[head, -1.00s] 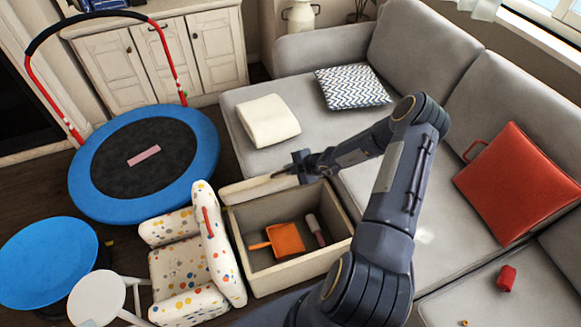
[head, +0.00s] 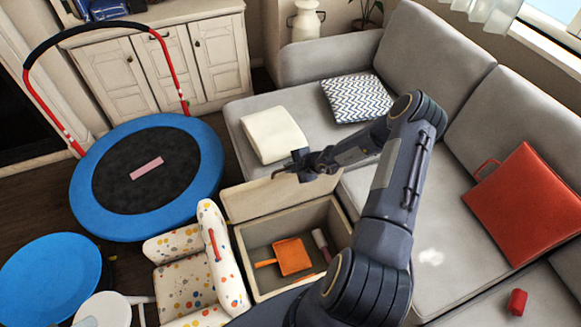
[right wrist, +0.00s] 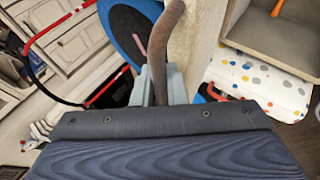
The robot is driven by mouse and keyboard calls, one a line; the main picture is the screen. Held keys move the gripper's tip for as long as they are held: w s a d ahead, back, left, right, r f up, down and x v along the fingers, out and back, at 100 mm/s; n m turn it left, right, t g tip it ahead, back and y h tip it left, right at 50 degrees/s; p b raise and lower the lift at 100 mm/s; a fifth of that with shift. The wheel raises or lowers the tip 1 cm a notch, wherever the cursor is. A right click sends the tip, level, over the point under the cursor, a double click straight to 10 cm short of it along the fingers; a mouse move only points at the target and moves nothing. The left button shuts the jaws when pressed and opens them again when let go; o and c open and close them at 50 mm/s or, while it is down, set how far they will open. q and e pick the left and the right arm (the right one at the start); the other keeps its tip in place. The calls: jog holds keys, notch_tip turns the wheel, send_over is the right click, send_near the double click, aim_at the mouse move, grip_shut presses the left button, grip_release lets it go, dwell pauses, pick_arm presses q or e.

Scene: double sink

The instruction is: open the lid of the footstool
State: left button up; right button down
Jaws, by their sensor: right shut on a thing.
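The footstool (head: 240,262) is a beige box standing in front of the sofa, with its inside visible. Its lid (head: 245,202) is raised at the far side of the box, its pale face toward me. My right gripper (head: 285,171) is at the lid's upper edge. In the right wrist view, the right gripper (right wrist: 155,88) is shut on a brown strap (right wrist: 160,45) beside the lid (right wrist: 195,45). An orange dustpan (head: 292,257) and a brush with a pale handle (head: 320,240) lie inside the box. My left gripper is not in view.
A spotted child's armchair (head: 190,285) stands close to the box's left side. A blue-rimmed trampoline (head: 90,215) is behind it. The grey sofa (head: 300,95) borders the box on the far and right sides, with a white cushion (head: 273,135) near my gripper.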

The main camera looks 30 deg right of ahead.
jog(key=c, duration=1.5)
grip_release()
jog(key=shift+o, duration=0.2)
jog(key=shift+r, duration=0.1)
jog(key=v, duration=0.7)
jog(key=shift+s+r+p, duration=0.2)
jog(key=shift+s+p, duration=0.1)
